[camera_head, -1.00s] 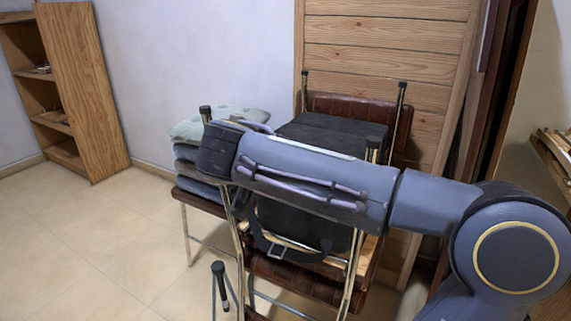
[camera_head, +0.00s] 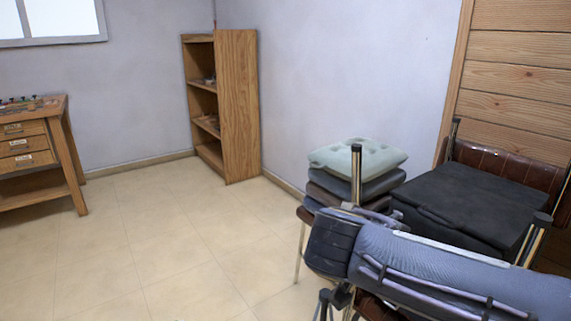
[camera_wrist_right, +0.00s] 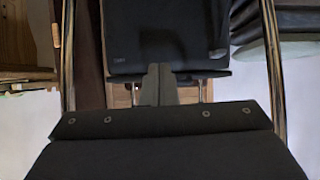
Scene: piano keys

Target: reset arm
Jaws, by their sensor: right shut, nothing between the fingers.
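My right arm (camera_head: 450,270) comes in from the lower right in the head view, over the stacked chairs and cushions. Its gripper cannot be made out there. In the right wrist view my right gripper (camera_wrist_right: 159,84) shows as two grey fingers shut together, with nothing between them. Behind the fingers are a black case (camera_wrist_right: 165,40) and metal chair legs. My left gripper is in neither view.
A black case (camera_head: 465,205) lies on a brown chair, beside a stack of cushions (camera_head: 358,158). Metal legs stick up around my arm. A wooden shelf (camera_head: 241,105) and a drawer desk (camera_head: 35,150) stand further left. The tiled floor (camera_head: 150,250) between is clear.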

